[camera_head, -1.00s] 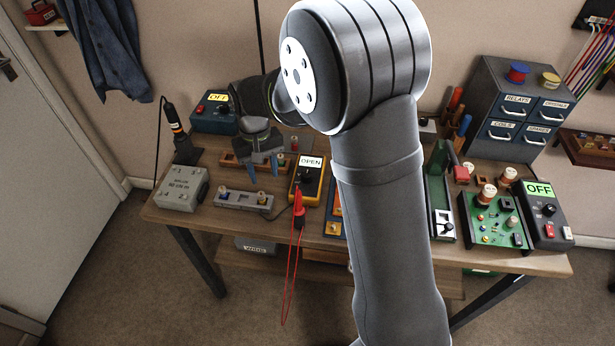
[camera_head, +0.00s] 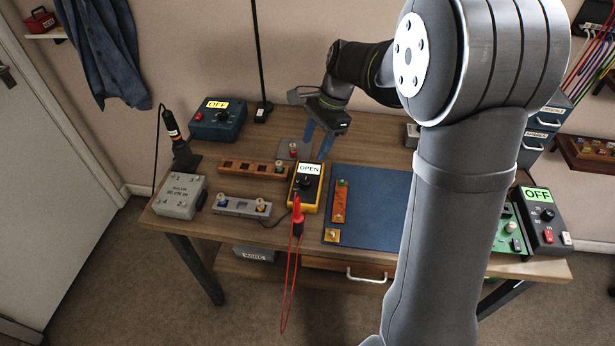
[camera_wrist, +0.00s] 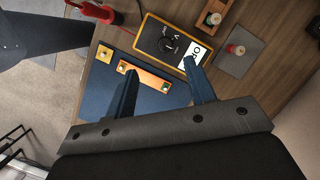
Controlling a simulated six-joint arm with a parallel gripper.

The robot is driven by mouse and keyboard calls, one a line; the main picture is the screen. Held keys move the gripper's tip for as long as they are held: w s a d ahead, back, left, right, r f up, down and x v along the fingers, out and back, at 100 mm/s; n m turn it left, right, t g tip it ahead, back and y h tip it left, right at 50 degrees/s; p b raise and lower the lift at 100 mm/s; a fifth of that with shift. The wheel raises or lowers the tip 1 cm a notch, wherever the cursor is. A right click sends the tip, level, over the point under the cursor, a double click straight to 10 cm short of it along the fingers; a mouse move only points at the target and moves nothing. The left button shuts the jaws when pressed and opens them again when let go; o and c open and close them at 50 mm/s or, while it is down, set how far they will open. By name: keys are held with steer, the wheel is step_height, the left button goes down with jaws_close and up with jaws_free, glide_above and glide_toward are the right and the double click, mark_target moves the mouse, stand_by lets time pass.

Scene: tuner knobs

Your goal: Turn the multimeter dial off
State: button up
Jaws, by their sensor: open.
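The multimeter (camera_head: 307,186) is a yellow-framed black box on the bench, with a white label reading OPEN at its far end. Its round black dial (camera_head: 305,181) faces up; in the wrist view the dial (camera_wrist: 168,44) shows a pointer mark and printing around it. My gripper (camera_head: 317,146) hangs above the bench just beyond the multimeter's far end, fingers pointing down, apart from it. In the wrist view my gripper (camera_wrist: 160,75) has its two blue fingers spread and nothing between them. The dial's exact setting is too small to read.
A red probe (camera_head: 298,215) and its lead hang at the multimeter's near edge. A blue mat (camera_head: 380,205) with an orange strip (camera_head: 340,202) lies to the right. A wooden holder (camera_head: 240,167) and a grey rail (camera_head: 230,205) stand to the left. My arm hides the bench's right part.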

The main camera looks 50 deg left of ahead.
mark_target(306, 180)
steer(key=w+d+r+m+y, duration=0.1)
steer(key=w+d+r+m, duration=0.15)
steer(key=w+m, duration=0.2)
steer(key=shift+m+g, duration=0.3)
steer(key=shift+m, duration=0.05)
steer(key=x, duration=1.1)
steer(key=a+x, duration=0.1)
steer(key=x, duration=0.5)
steer(key=shift+s, duration=0.35)
steer(key=c, duration=1)
